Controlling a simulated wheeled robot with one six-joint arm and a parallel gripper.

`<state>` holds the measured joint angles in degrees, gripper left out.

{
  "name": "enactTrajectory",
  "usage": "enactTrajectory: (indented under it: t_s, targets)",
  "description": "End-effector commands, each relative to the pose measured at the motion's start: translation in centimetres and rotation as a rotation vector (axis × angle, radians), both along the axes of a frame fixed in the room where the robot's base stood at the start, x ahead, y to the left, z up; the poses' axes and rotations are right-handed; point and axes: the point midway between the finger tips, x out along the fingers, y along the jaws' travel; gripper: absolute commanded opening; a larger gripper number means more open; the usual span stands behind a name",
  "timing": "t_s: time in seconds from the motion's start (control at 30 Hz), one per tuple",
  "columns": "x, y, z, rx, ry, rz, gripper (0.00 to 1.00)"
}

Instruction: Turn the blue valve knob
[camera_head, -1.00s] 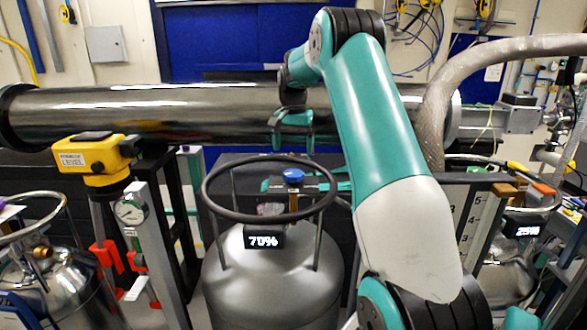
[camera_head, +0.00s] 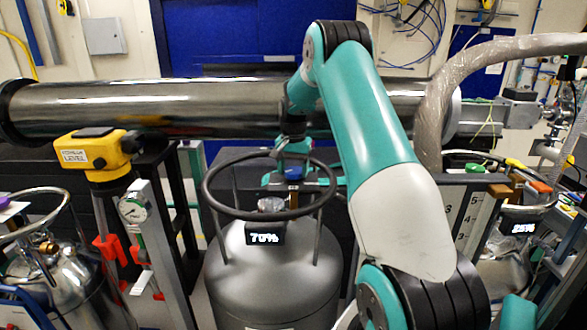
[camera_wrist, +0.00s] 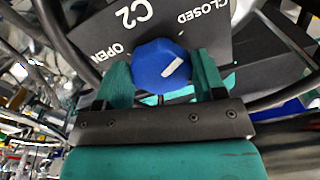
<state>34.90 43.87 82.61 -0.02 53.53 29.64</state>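The blue valve knob (camera_wrist: 160,66) is faceted, with a white pointer line slanting up and right in the wrist view. A dark plate (camera_wrist: 110,35) behind it is lettered C2, OPEN at left and CLOSED at upper right. My gripper (camera_wrist: 160,78) is open, with one teal finger on each side of the knob. A small gap shows at the right finger; whether the left one touches, I cannot tell. In the head view the knob (camera_head: 293,173) is partly hidden by my gripper (camera_head: 293,182), inside the dewar's ring handle.
The grey dewar (camera_head: 275,280) has a dark ring handle (camera_head: 215,205) and a display (camera_head: 265,238) reading 70%. A long steel pipe (camera_head: 150,105) runs behind. A yellow level instrument (camera_head: 88,155) stands left. A thick hose (camera_head: 435,110) and another dewar (camera_head: 505,255) are at right.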

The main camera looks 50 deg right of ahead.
Motion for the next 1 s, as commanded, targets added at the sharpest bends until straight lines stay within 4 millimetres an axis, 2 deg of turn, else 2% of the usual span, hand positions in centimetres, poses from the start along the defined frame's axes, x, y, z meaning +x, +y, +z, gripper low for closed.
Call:
enactTrajectory:
  t_s: [0.47, 1.0]
  targets:
    - [0.03, -0.03, 0.03, 0.000, -0.001, 0.073, 0.40]
    - [-0.04, -0.16, 0.05, -0.002, -0.002, 0.527, 0.40]
